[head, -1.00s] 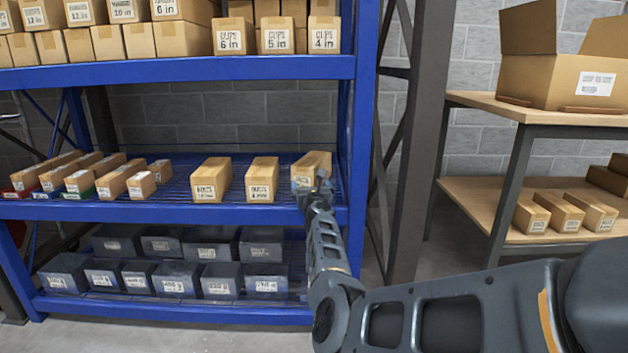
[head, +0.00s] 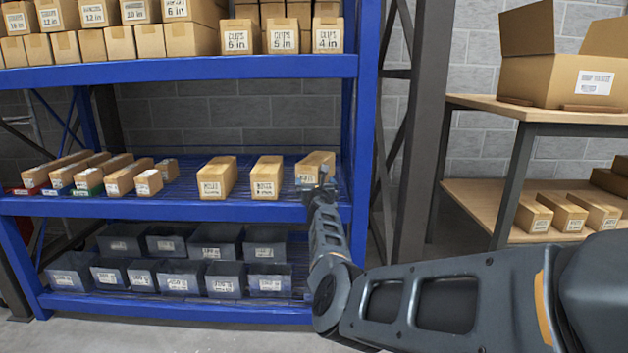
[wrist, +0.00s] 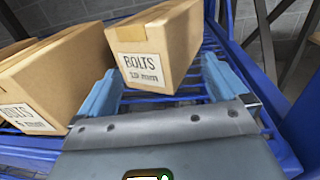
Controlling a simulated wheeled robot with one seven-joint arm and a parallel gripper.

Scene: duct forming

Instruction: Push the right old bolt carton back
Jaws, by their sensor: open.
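The right old bolt carton (head: 318,162) is a tan box at the right end of the blue rack's middle shelf. In the wrist view the carton (wrist: 153,48) shows a white label reading BOLTS, and its front end faces my gripper (wrist: 160,67). The two pale blue fingers are open, one either side of the carton's near end, with visible space on the right. I cannot tell whether anything touches it. In the head view my gripper (head: 316,187) is at the shelf's front edge and hides the carton's lower front.
Two more tan cartons, middle (head: 266,178) and left (head: 216,178), stand to the left on the same shelf (head: 150,209). A blue upright (head: 362,150) is close on the right. Grey bins (head: 225,278) fill the shelf below. Wire decking behind the cartons looks clear.

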